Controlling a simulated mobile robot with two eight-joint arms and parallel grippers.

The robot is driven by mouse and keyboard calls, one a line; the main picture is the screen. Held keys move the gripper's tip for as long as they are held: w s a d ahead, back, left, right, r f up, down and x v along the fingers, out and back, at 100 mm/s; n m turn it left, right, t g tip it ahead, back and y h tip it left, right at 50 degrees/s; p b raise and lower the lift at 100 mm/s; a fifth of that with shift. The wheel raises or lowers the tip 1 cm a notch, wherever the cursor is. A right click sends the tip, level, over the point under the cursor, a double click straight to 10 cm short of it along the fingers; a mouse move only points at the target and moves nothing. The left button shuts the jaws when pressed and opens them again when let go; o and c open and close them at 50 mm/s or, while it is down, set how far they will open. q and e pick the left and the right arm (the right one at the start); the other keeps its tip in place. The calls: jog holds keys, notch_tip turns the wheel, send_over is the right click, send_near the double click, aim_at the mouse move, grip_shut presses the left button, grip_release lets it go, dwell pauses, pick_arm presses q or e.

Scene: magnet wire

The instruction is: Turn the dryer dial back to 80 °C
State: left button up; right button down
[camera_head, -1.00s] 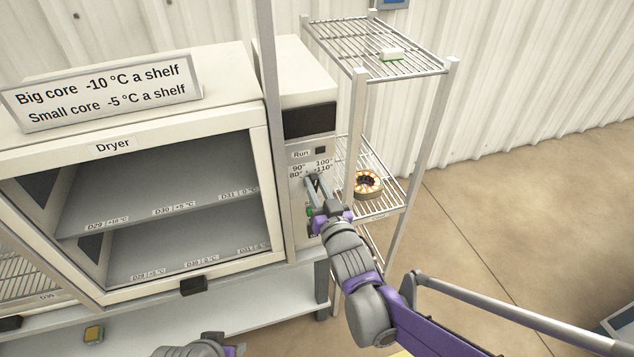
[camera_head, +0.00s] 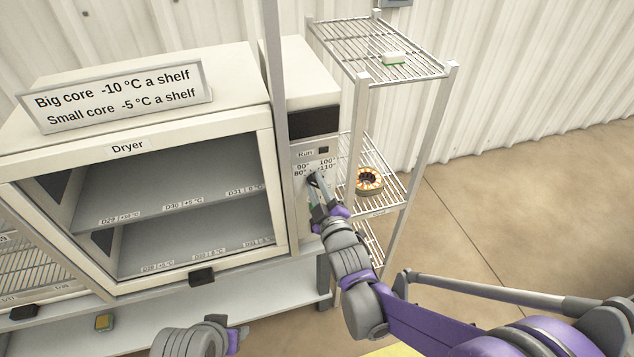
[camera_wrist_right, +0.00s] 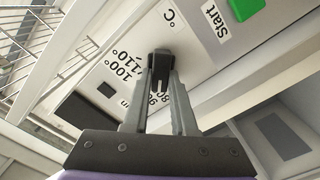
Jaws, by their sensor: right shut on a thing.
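The dryer (camera_head: 130,132) stands at the left, with its control panel (camera_head: 317,215) on its right side. The panel has printed marks of 80°, 90°, 100° and 110°. My right gripper (camera_head: 315,183) is at these marks and covers the dial in the head view. In the right wrist view the small black dial (camera_wrist_right: 161,62) sits between the fingertips of my right gripper (camera_wrist_right: 161,82), which is shut on it. Which mark the dial points to cannot be told. My left gripper (camera_head: 240,338) shows only partly at the bottom edge, and its jaws cannot be made out.
The green Start button (camera_wrist_right: 245,8) is near the dial in the wrist view. A wire rack (camera_head: 440,130) stands right of the panel, holding a wound ring core (camera_head: 369,181) and a small white block (camera_head: 393,58). Open floor lies to the right.

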jog(key=shift+a+f+n+p, duration=0.1)
jog(key=shift+n+p, duration=0.2)
jog(key=shift+n, duration=1.2)
jog(key=c, duration=0.7)
grip_release()
jog(key=v, duration=1.1)
jog(key=shift+w, duration=0.1)
